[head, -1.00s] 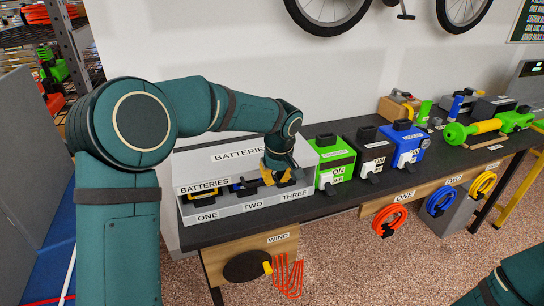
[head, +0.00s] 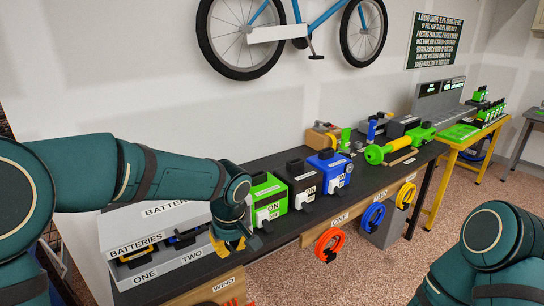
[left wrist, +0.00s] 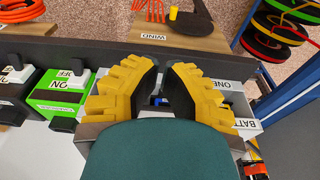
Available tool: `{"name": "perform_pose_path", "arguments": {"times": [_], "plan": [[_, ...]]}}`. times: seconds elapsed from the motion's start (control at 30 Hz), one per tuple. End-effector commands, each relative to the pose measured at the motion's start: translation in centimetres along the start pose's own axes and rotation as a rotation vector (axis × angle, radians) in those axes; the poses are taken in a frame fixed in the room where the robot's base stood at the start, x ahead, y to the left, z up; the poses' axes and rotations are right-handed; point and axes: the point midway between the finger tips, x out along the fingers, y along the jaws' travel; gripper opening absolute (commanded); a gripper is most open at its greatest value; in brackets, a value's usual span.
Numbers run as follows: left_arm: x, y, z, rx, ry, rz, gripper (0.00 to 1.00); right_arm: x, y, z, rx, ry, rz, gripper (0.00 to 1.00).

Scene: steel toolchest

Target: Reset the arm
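My left gripper (head: 234,244) is in front of the right end of the grey battery box, above the bench's front edge. Its yellow fingers with black pads also show in the left wrist view (left wrist: 162,88). They stand apart, with nothing held between them. The battery box (head: 190,260) is labelled BATTERIES, ONE and TWO, and its right end is partly hidden by my left arm. Dark and blue batteries (head: 180,238) sit in it. My right arm (head: 490,245) shows at the lower right, but its gripper is outside the view.
Green (head: 268,196), black (head: 303,184) and blue (head: 329,173) machines stand on the dark bench to the right. A green and yellow tool (head: 400,146) lies beyond. Coiled hoses, such as the red one (head: 329,244), hang along the bench front. The floor in front is clear.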

Motion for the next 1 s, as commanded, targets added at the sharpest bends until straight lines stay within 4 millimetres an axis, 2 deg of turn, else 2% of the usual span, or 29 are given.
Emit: {"name": "perform_pose_path", "arguments": {"times": [0.17, 0.2, 0.3, 0.4, 0.5, 0.6, 0.73, 1.0], "plan": [[8.7, 0.5, 4.9, 0.179, -0.153, 0.106, 0.00, 0.0, 0.0, 0.0, 0.000, 0.000, 0.000, 0.68], [10.8, 0.5, 6.4, 0.220, -0.187, 0.144, 0.00, 0.0, 0.0, 0.0, 0.000, 0.000, 0.000, 0.68], [15.4, 0.0, 10.1, 0.300, -0.245, 0.242, 0.00, 0.0, 0.0, 0.0, 0.000, 0.000, 0.000, 0.68], [19.2, -1.1, 13.5, 0.353, -0.267, 0.326, 0.00, 0.0, 0.0, 0.0, 0.000, 0.000, 0.000, 0.68], [22.1, -2.7, 16.5, 0.390, -0.257, 0.382, 0.00, 0.0, 0.0, 0.0, 0.000, 0.000, 0.000, 0.68], [24.1, -4.5, 18.6, 0.416, -0.228, 0.407, 0.00, 0.0, 0.0, 0.0, 0.000, 0.000, 0.000, 0.68], [25.5, -6.3, 20.4, 0.445, -0.190, 0.409, 0.00, 0.0, 0.0, 0.0, 0.000, 0.000, 0.000, 0.68], [26.0, -7.1, 21.0, 0.462, -0.167, 0.405, 0.00, 0.0, 0.0, 0.0, 0.000, 0.000, 0.000, 0.68]]}}
